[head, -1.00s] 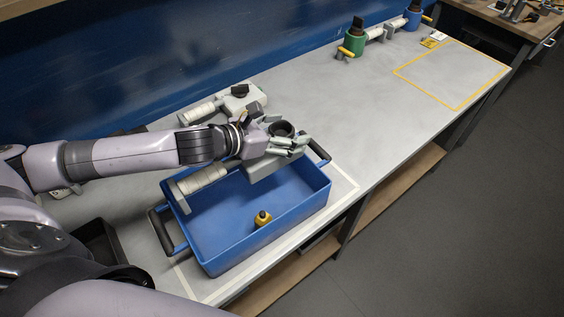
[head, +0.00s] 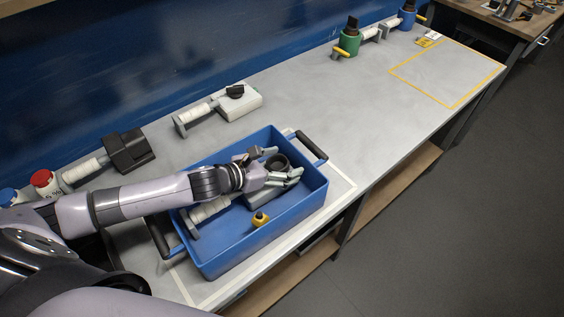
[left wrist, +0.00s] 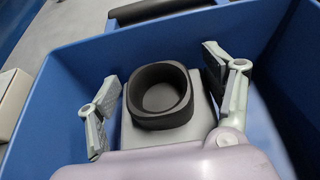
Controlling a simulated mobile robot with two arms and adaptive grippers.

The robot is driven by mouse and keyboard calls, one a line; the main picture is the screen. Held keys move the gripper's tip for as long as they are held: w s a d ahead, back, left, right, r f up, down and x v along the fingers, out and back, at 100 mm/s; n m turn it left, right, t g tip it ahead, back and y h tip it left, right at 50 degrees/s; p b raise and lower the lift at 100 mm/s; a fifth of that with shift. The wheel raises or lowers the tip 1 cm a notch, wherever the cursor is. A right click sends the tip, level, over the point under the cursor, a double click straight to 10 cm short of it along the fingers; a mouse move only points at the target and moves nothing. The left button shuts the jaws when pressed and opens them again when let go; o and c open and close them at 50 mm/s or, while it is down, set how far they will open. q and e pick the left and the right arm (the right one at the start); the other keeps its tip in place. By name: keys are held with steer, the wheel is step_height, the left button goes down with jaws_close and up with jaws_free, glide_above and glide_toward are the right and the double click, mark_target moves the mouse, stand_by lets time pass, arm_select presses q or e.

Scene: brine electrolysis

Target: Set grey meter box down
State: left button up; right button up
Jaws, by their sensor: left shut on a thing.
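My left gripper (head: 284,163) reaches into the blue crate (head: 300,208) and is shut on the grey meter box (head: 260,197). The box has a raised dark ring on top and a pale ribbed handle (head: 212,209) toward the left of the crate. In the left wrist view the dark ring (left wrist: 160,122) lies between the fingers, which flank the grey body (left wrist: 204,87). The box is below the crate's rim; whether its underside touches the floor cannot be told. My right gripper is out of view.
A small yellow object with a black top (head: 260,219) lies in the crate close to the box. Behind, on the bench, are a white box with a black knob (head: 240,103) and a black block (head: 129,151). A yellow-outlined area (head: 446,72) at the far right is empty.

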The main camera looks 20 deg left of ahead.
arm_select(q)
steer(key=o, duration=1.5)
steer(key=shift+s+r, duration=0.1)
steer(key=b+v, duration=0.1)
steer(key=v, duration=0.8)
steer(key=shift+s+a+b, duration=0.15)
steer(key=shift+s+b, duration=0.1)
steer(key=shift+b, duration=0.05)
steer(key=shift+v, duration=1.1)
